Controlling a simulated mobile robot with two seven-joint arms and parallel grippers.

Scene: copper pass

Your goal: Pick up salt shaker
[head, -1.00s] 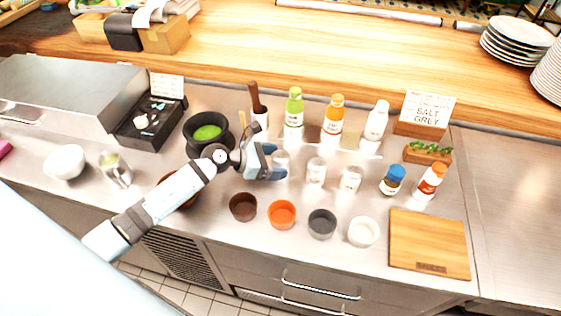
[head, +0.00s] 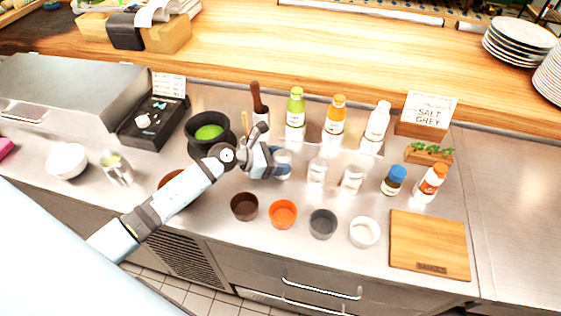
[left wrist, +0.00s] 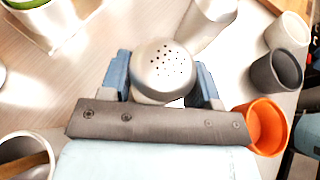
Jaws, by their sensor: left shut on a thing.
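My left gripper (head: 270,163) is at the left end of a short row of shakers on the steel counter. It is shut on a shaker with a silvery, perforated domed top, the salt shaker (left wrist: 164,70), with a blue finger on each side of it in the left wrist view. In the head view the held shaker (head: 283,160) is partly hidden by the gripper. I cannot tell whether it touches the counter. Two similar shakers stand to its right, a nearer one (head: 317,172) and a farther one (head: 351,180). My right gripper is not in view.
Brown, orange (head: 283,214), grey (head: 322,223) and white cups stand in front. Green, orange and white bottles (head: 377,122) stand behind. A dark mortar (head: 209,132) is left of the gripper. A cutting board (head: 429,244) lies at right.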

